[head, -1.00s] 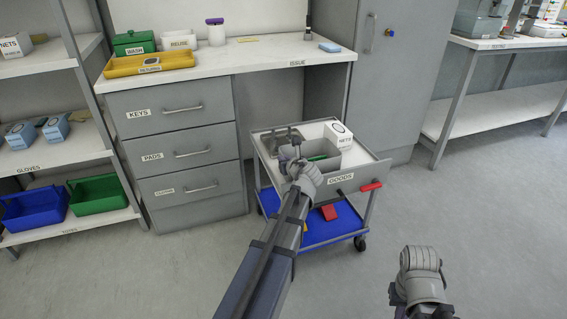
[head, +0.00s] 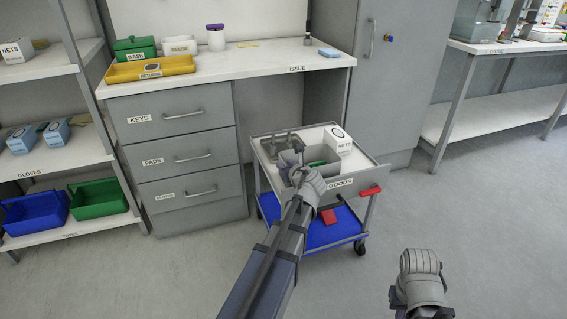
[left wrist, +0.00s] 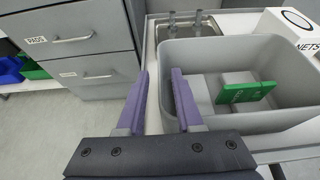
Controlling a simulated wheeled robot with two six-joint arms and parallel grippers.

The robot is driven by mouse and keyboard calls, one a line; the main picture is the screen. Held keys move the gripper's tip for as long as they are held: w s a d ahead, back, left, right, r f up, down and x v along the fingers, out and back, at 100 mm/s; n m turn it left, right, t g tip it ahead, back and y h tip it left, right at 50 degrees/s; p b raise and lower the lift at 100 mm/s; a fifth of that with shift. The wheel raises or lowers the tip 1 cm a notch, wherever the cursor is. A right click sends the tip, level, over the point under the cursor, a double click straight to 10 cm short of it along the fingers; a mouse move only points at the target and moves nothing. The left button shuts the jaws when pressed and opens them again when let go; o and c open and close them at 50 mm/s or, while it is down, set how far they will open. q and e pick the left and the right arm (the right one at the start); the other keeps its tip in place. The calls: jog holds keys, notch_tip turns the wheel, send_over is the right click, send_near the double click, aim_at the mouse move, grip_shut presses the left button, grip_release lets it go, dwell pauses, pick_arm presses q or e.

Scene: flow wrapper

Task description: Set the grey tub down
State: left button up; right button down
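The grey tub (head: 316,172) is on the top of the small trolley, partly hidden behind my left gripper in the head view. In the left wrist view the tub (left wrist: 225,127) looks level and holds a green item (left wrist: 246,93) and a pale grey piece. My left gripper (left wrist: 160,75) is open and straddles the tub's left wall: one purple finger is outside, the other inside. A gap shows between the outer finger and the wall. The left gripper (head: 295,158) hides the contact in the head view. My right gripper (head: 420,262) is low at the right, its fingers not visible.
The trolley (head: 372,176), labelled GOODS, also carries a white NETS box (head: 338,140) right behind the tub and a metal tray with grey posts (head: 278,143). Its blue lower shelf (head: 322,235) holds a red item. A drawer desk (head: 190,155) stands left of it, a grey cabinet behind.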

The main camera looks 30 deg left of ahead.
pick_arm(q)
jog(key=p+v, duration=0.3)
jog(key=v, duration=0.6)
jog(key=shift+s+d+r, duration=0.15)
jog(key=shift+s+d, duration=0.05)
jog(key=shift+d, duration=0.05)
jog(key=s+d+f+n+g+h, duration=0.3)
jog(key=s+d+n, duration=0.3)
jog(key=d, duration=0.3)
jog(key=s+d+f+n+g+h, duration=0.3)
jog(key=s+d+f+n, duration=0.3)
jog(key=s+d+n, duration=0.1)
jog(key=s+d+f+n+g+h, duration=0.2)
jog(key=s+d+n, duration=0.4)
jog(key=d+n, duration=0.3)
jog(key=d+f+g, duration=0.1)
jog(key=d+f, duration=0.1)
jog(key=d, duration=0.1)
jog(key=shift+s+f+h, duration=0.25)
jog(key=shift+h, duration=0.15)
jog(key=shift+r, duration=0.1)
notch_tip(320, 180, up, 39)
jog(key=p, duration=3.9)
